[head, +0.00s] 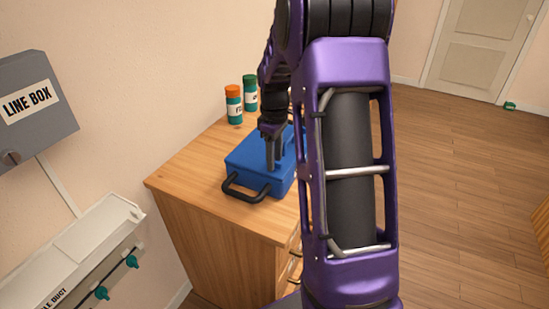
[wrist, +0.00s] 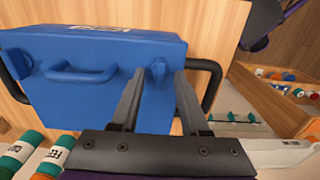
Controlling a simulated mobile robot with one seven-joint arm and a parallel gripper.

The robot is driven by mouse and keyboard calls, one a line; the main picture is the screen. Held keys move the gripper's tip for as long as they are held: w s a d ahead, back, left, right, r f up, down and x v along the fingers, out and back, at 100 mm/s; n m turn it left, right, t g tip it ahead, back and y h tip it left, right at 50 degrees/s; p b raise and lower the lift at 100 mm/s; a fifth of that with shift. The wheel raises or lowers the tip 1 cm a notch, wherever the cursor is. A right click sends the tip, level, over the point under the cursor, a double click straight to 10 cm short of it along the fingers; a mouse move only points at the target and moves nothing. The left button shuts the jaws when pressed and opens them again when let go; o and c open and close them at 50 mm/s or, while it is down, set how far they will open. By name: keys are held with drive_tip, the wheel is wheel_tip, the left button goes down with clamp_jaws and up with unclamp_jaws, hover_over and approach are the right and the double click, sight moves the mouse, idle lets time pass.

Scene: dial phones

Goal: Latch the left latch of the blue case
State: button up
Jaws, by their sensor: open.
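The blue case (head: 246,156) lies on the wooden cabinet top with its black handle (head: 245,190) at its front edge. My gripper (head: 271,160) points down over the case, and part of the case is hidden behind my arm. In the wrist view the case (wrist: 90,105) fills the left half, with a blue bar handle (wrist: 80,73) on its face. A small blue latch-like piece (wrist: 158,69) sticks up from the case between or just beyond my open fingertips (wrist: 159,78). I cannot tell whether the fingers touch it, or whether it is latched.
An orange-capped bottle (head: 234,105) and a green-capped bottle (head: 250,93) stand behind the case on the cabinet top (head: 185,165). A grey line box (head: 35,105) hangs on the left wall.

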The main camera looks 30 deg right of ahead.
drive_tip(key=shift+c, duration=0.2)
clamp_jaws()
drive_tip(key=shift+m, duration=0.4)
drive_tip(key=m+p, duration=0.1)
drive_tip(key=m, duration=0.2)
drive_tip(key=shift+m+p, duration=0.3)
drive_tip(key=shift+m, duration=0.1)
drive_tip(key=m+p, duration=0.1)
drive_tip(key=m, duration=0.3)
drive_tip(key=m+p, duration=0.1)
drive_tip(key=m, duration=0.4)
drive_tip(key=shift+m+p, duration=0.85)
drive_tip(key=shift+m, duration=1.35)
